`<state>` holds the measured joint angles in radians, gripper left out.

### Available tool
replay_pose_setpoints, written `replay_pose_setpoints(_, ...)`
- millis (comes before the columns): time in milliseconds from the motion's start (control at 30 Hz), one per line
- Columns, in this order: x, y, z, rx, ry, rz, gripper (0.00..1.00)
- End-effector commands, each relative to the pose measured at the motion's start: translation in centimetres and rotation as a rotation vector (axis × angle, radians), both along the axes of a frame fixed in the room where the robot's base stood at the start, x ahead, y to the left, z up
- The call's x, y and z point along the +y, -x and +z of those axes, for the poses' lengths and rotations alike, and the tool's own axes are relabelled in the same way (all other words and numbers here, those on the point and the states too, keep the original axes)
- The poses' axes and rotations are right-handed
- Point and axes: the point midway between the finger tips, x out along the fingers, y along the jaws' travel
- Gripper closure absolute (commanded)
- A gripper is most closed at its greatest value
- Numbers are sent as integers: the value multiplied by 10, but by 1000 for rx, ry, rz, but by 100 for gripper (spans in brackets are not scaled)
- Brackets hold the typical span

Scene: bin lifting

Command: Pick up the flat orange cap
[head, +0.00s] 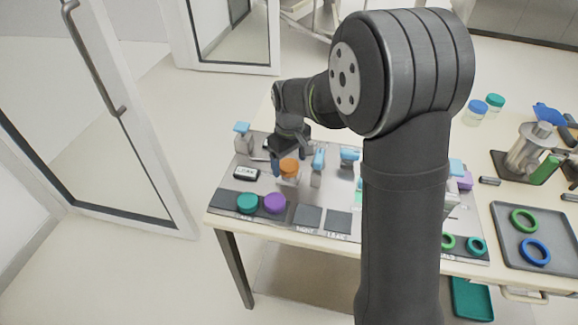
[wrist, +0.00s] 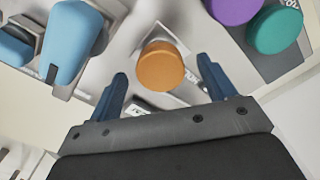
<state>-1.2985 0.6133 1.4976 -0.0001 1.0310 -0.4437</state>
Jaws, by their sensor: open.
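The jar under the cap is mostly hidden in the wrist view.
A teal cap (head: 247,203) and a purple cap (head: 275,203) lie at the panel's front edge. Blue-topped fixtures (head: 318,158) stand close to the right of the jar, another (head: 242,129) at the back left. A grey tray (head: 552,262) with rings lies far right.

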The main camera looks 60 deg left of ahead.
Motion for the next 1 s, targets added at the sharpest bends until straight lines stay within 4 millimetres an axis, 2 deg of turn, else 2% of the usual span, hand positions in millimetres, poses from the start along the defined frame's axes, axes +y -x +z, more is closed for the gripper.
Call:
replay_pose_setpoints(267, 0, 0, -5, 0, 0, 0, 24)
replay_pose_setpoints(500, 0, 0, -4, 0, 0, 0, 69)
replay_pose_setpoints(533, 0, 0, -4, 0, 0, 0, 72)
replay_pose_setpoints(833, 1, 0, 0, -1, -2, 0, 72)
replay_pose_setpoints(1000, 1, 0, 27, -1, -5, 0, 72)
